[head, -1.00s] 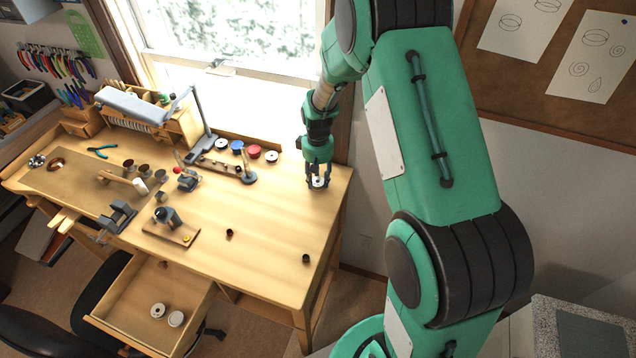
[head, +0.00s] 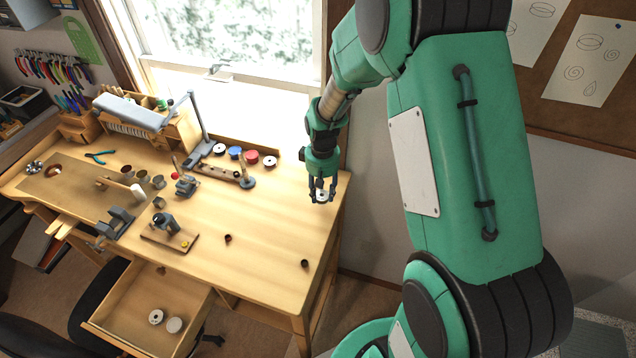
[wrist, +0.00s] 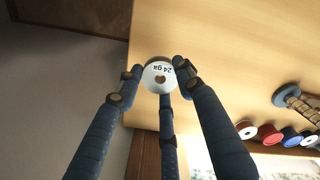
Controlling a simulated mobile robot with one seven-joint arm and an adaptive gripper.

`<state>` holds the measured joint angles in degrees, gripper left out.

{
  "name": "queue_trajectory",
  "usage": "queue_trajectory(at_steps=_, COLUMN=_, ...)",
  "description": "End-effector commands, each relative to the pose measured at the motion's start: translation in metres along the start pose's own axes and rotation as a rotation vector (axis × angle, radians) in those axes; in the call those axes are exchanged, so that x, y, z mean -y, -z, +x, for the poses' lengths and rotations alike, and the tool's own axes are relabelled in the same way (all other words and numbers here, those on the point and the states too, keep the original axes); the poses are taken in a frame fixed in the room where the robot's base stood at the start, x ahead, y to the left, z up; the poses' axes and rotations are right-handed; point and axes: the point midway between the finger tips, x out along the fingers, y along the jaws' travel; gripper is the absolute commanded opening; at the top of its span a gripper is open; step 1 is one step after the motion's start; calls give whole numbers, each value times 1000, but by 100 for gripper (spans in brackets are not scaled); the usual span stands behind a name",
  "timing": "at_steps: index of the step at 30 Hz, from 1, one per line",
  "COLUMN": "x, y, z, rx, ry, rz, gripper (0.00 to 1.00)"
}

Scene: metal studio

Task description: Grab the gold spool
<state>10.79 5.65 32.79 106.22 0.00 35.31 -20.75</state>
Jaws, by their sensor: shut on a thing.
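My gripper (head: 321,190) is at the right end of the workbench (head: 262,215), its fingers closed around a small spool (head: 321,196). In the wrist view the spool (wrist: 158,77) sits between the three fingertips of my gripper (wrist: 157,82). Its round white face carries "24 ga" and a brownish centre hole; a brown-gold edge shows behind it. The spool seems held above the bench top near its edge; the exact gap cannot be told. The wound wire is mostly hidden.
A row of spools, including a blue one (head: 235,153) and a red one (head: 251,157), stands at the bench's back. Two small dark cups (head: 228,239) (head: 304,263) are on the front half. An open drawer (head: 150,300) holds two white spools (head: 156,317) (head: 174,325).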

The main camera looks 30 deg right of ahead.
Motion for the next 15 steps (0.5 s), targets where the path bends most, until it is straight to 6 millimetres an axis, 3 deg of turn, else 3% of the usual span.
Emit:
queue_trajectory(at_steps=6, x=14, y=-38, z=-4, rx=0, ry=0, rz=0, gripper=11)
queue_trajectory(at_steps=15, x=26, y=-71, z=-7, rx=0, ry=0, rz=0, gripper=11)
